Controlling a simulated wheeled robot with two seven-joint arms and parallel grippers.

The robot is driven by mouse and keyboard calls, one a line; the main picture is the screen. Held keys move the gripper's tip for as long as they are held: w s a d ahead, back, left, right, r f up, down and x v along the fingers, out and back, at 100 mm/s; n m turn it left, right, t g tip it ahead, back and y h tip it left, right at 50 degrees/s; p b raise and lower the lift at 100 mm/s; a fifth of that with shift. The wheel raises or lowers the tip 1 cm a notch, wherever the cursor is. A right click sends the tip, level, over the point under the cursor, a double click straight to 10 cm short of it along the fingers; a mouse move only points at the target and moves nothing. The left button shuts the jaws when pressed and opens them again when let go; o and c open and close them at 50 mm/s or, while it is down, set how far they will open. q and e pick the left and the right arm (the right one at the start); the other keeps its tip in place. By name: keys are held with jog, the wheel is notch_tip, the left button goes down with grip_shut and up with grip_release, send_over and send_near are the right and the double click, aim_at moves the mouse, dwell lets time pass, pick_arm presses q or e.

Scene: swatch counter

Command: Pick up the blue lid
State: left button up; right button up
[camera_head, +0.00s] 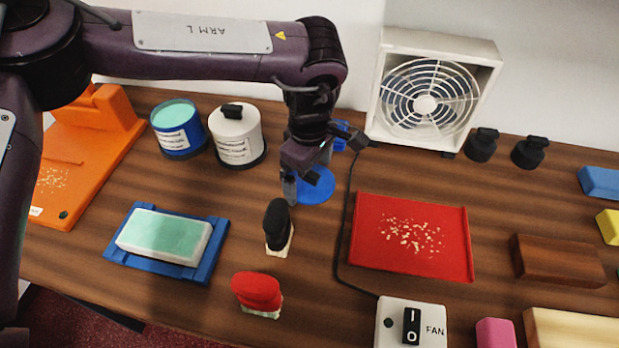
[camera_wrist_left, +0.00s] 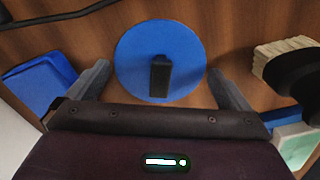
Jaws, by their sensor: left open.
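The blue lid (camera_head: 318,190) lies flat on the wooden counter, partly hidden by my left gripper (camera_head: 304,180) in the head view. In the left wrist view, the blue lid (camera_wrist_left: 135,55) is a round disc with an upright black knob (camera_wrist_left: 160,75). My left gripper (camera_wrist_left: 158,72) is open above the lid, with one finger on each side of the knob and nothing held. I cannot tell the exact height of the fingertips over the lid. My right gripper is not in view.
A black-handled brush (camera_head: 277,225) stands close in front of the lid, a red brush (camera_head: 257,292) nearer. A white canister (camera_head: 236,140) stands left, a fan (camera_head: 432,95) behind right. A blue object (camera_head: 341,140) is partly hidden behind the gripper. A cable and red tray (camera_head: 375,250) lie right.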

pick_arm(q)
jog(key=shift+f, duration=0.1)
jog(key=shift+c, duration=0.4)
jog(key=c, duration=0.6)
jog(key=shift+o, duration=0.2)
